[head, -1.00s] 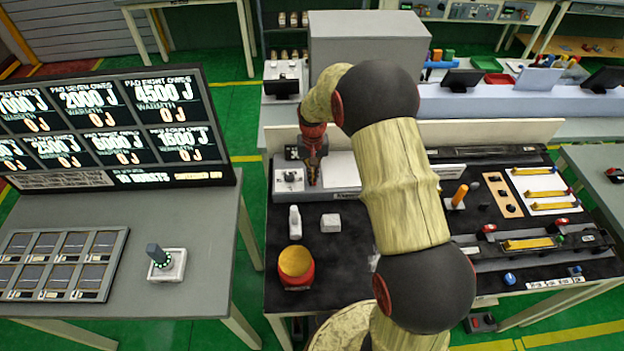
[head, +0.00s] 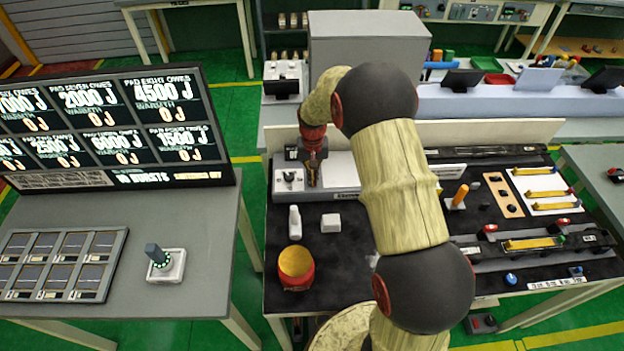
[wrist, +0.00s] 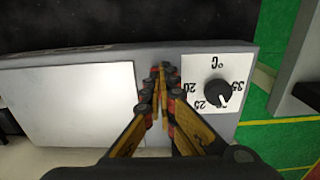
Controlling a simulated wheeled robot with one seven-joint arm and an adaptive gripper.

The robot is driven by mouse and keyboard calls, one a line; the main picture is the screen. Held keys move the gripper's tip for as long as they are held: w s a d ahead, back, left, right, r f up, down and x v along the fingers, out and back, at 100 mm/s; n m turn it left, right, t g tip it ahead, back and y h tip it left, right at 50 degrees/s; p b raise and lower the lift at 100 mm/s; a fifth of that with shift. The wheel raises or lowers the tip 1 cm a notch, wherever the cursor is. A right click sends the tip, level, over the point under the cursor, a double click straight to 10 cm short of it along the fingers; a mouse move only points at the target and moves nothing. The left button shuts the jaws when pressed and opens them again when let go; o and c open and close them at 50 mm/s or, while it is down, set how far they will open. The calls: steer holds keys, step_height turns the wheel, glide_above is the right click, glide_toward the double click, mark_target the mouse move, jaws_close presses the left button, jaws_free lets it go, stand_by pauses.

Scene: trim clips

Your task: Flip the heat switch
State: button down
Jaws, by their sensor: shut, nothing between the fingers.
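A grey device (head: 336,194) with a white plate on top stands at the back left of the black-topped bench. Its dial (head: 290,175) has a black knob on a white panel; in the wrist view the dial (wrist: 218,93) shows a °C mark and numbers. My gripper (head: 312,184) points down over the device, just beside the dial. In the wrist view my gripper (wrist: 159,78) has its fingertips together, empty, between the white plate (wrist: 75,105) and the dial panel. I cannot make out a separate heat switch; the fingers may hide it.
A white bottle (head: 295,221), a small white block (head: 331,223) and a red-yellow pot (head: 295,267) stand in front of the device. A display board (head: 110,125) stands on the left table. A low white wall (head: 490,131) runs behind the bench.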

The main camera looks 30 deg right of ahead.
steer(key=shift+r+p, duration=2.15)
steer(key=shift+r, duration=1.3)
steer(key=s+a+r+n+t+b, duration=0.1)
steer(key=s+a+r+t+b, duration=0.1)
steer(key=s, duration=0.8)
steer(key=s+a+r+n+t+b, duration=0.1)
steer(key=s+a+r+b, duration=0.3)
steer(key=s+r, duration=0.5)
steer(key=s+a+r+n+t+b, duration=0.2)
steer(key=s+a+r+b, duration=0.2)
steer(key=s, duration=0.7)
step_height(320, 180, up, 2)
steer(key=shift+s+a+r+n+t, duration=0.15)
steer(key=shift+a+n+t, duration=0.15)
steer(key=shift+a, duration=0.75)
